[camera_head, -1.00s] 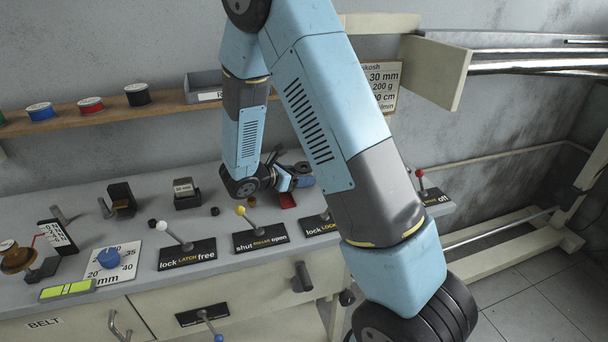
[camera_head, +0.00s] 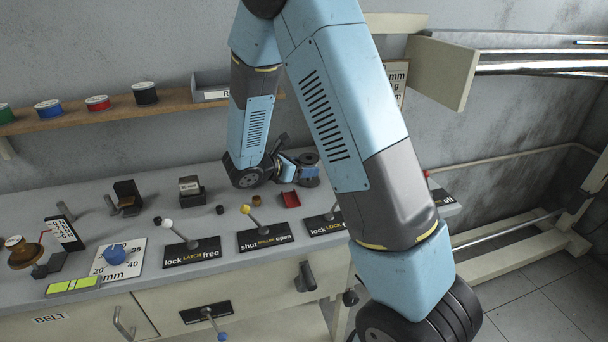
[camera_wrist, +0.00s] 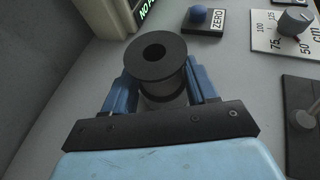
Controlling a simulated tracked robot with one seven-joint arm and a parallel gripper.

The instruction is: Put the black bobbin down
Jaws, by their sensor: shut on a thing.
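A black bobbin (camera_wrist: 156,58) with a round hole in its top stands upright between the two blue fingers of my gripper (camera_wrist: 161,88) in the wrist view. The fingers are shut on it below its top flange. In the head view the bobbin (camera_head: 308,159) shows small at the tip of my gripper (camera_head: 303,174), over the back of the grey bench. Whether its underside touches the bench is hidden.
Levers with black labels line the bench front. A shelf (camera_head: 105,119) above holds several spools. In the wrist view a ZERO button (camera_wrist: 199,15) and a dial plate (camera_wrist: 283,32) stand beyond the bobbin.

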